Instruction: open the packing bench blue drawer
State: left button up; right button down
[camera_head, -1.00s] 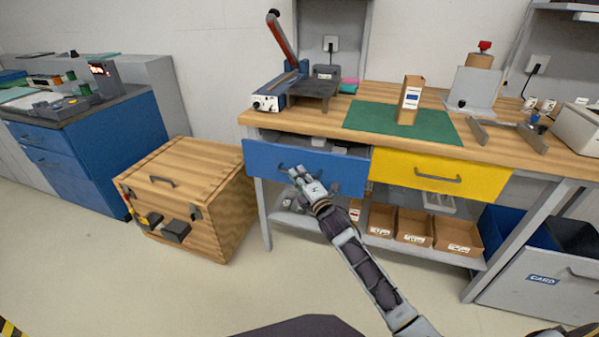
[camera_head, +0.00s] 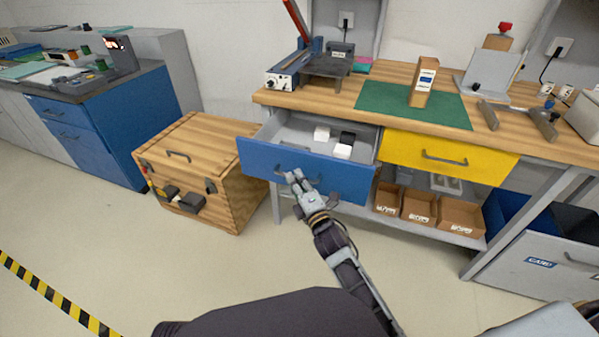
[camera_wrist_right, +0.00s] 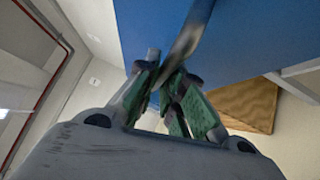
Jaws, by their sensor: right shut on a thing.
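The packing bench blue drawer (camera_head: 262,164) is pulled out, and its grey inside shows in the head view with a few small white and dark items in it. My right gripper (camera_head: 293,178) is at the left part of the drawer's front, shut on the drawer's handle. In the right wrist view the green-padded fingers (camera_wrist_right: 172,88) close around the grey handle bar (camera_wrist_right: 190,40) below the blue drawer front. The grip hides part of the handle in the head view. My left gripper is not in view.
The yellow drawer (camera_head: 440,160) beside it is shut. A wooden crate (camera_head: 205,165) stands on the floor to the left. Cardboard bins (camera_head: 420,206) sit on the shelf below. The floor in front is clear, with a striped tape line (camera_head: 50,290) at left.

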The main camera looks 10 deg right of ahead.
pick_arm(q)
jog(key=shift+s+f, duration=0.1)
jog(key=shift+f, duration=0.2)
pick_arm(e)
jog(key=shift+s+a, duration=0.2)
jog(key=shift+s, duration=0.15)
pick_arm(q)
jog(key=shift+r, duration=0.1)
pick_arm(e)
jog(key=c, duration=1.5)
grip_release()
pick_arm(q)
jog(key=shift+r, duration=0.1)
pick_arm(e)
jog(key=shift+v, duration=6)
